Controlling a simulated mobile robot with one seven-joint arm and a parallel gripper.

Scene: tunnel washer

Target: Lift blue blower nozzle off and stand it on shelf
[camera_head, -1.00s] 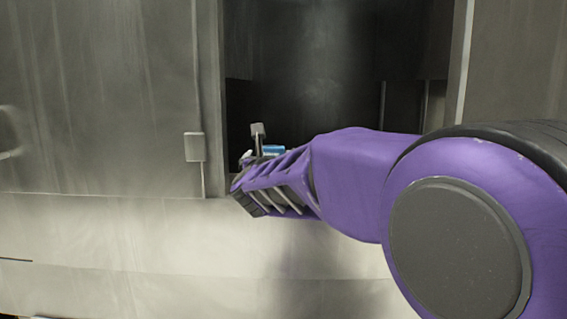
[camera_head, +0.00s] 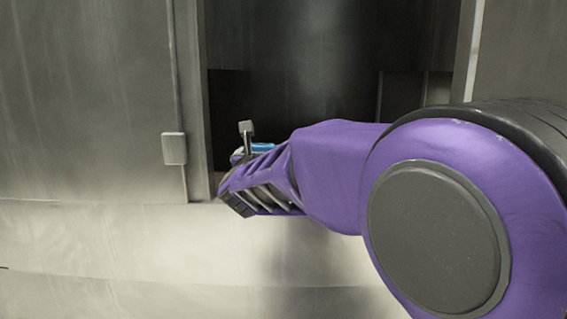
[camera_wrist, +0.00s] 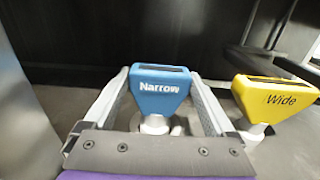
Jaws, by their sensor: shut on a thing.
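The blue nozzle marked "Narrow" (camera_wrist: 160,92) is upright between the two fingers of my gripper (camera_wrist: 159,76) in the wrist view. The fingers are shut on its sides. A pale round neck (camera_wrist: 155,124) shows below its flared blue head; its lower end is partly hidden by the gripper's front plate. In the head view only a small blue patch of the nozzle (camera_head: 262,147) shows behind my gripper (camera_head: 236,188), at the lower left of a dark opening. I cannot tell whether the neck is clear of what is under it. No shelf can be made out for certain.
A yellow nozzle marked "Wide" (camera_wrist: 272,99) stands close to the right of my gripper in the wrist view. In the head view, a grey metal wall (camera_head: 85,100) with a small bracket (camera_head: 174,149) flanks the dark opening (camera_head: 330,80) on the left.

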